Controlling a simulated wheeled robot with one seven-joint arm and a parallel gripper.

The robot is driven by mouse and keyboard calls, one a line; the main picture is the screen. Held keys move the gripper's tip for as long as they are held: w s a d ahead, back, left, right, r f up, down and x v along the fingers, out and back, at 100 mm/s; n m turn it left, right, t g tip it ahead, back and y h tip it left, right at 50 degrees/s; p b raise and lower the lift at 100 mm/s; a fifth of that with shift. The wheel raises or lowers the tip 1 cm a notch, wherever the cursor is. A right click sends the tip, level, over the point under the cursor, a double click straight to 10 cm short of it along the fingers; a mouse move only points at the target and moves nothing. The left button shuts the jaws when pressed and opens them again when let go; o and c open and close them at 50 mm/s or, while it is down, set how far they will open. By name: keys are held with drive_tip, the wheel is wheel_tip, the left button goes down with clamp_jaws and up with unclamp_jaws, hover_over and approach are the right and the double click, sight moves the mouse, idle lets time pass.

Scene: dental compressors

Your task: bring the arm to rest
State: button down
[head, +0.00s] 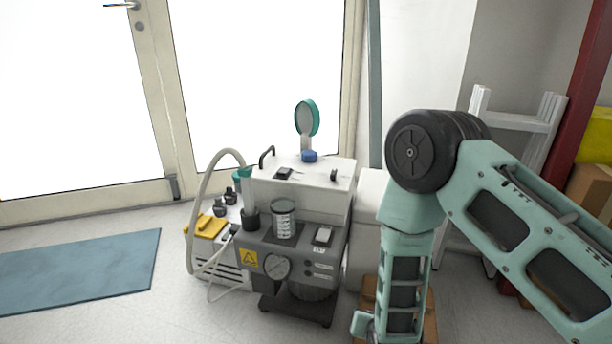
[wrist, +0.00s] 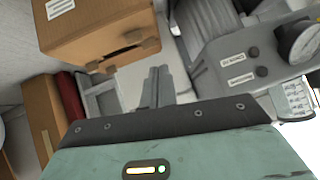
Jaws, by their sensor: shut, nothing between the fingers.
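My gripper (wrist: 157,72) shows in the wrist view, its two grey fingers together with nothing between them. In the head view my arm bends at a black joint and its forearm hangs down at the right, beside the compressor; the fingers are not clearly visible there. The grey and white compressor (head: 292,245) stands on the floor left of the forearm, with a pressure gauge on its front. Part of it also shows at the upper right of the wrist view (wrist: 225,62). I see no contact between the fingers and anything.
A second unit with a yellow part (head: 206,227) and a hose stands left of the compressor. A cardboard box (wrist: 95,28) is close by in the wrist view. A white ladder (head: 515,122) and a red post (head: 572,100) are at the right. A blue mat (head: 80,270) lies on open floor.

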drive_tip(key=s+a+r+n+g+y, duration=0.25)
drive_tip(key=s+a+r, duration=0.2)
drive_tip(key=r, duration=0.45)
drive_tip(key=s+a+r+n+g+y, duration=0.25)
drive_tip(key=s+a+r+g, duration=0.2)
drive_tip(key=r, duration=0.55)
drive_tip(key=s+d+r+n+g+h+p, duration=0.1)
drive_tip(key=s+d+r+n+g+h, duration=0.2)
drive_tip(key=s+r, duration=0.4)
drive_tip(key=s+d+r+n+h+p, duration=0.1)
drive_tip(key=s+d+r+n, duration=0.2)
drive_tip(key=s+d+r, duration=0.45)
drive_tip(key=s+a+r+p, duration=0.1)
drive_tip(key=a+r+p, duration=0.2)
drive_tip(key=r+p, duration=3.2)
drive_tip(key=shift+s+r+p, duration=0.15)
drive_tip(key=shift+s+p, duration=0.05)
drive_tip(key=shift+p, duration=1.05)
